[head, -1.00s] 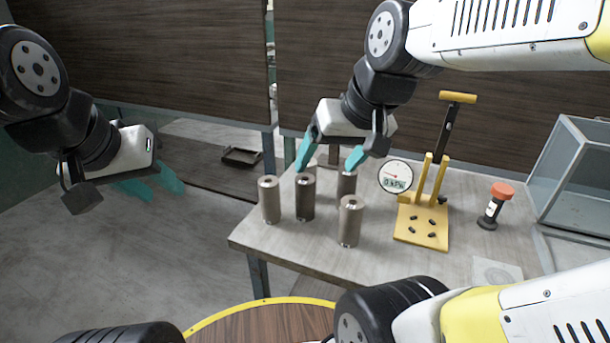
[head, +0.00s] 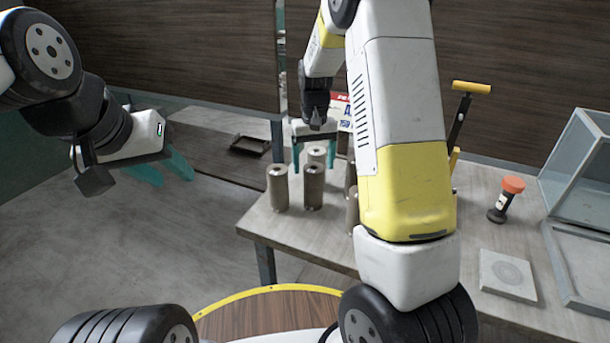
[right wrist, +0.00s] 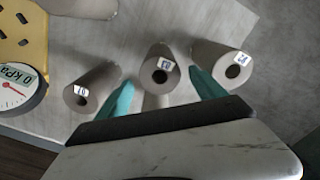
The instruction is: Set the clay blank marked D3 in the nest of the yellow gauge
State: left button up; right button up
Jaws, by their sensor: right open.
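My left gripper (head: 163,172) is open and empty, off the table.
A glass case (head: 585,170) stands at the right edge. A dark tray (head: 250,145) lies behind. The other blanks stand close around my right gripper.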

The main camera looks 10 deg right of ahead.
aim_at(313, 185)
jog(key=f, duration=0.7)
jog(key=shift+s+f, duration=0.35)
jog(key=shift+r, duration=0.1)
grip_shut()
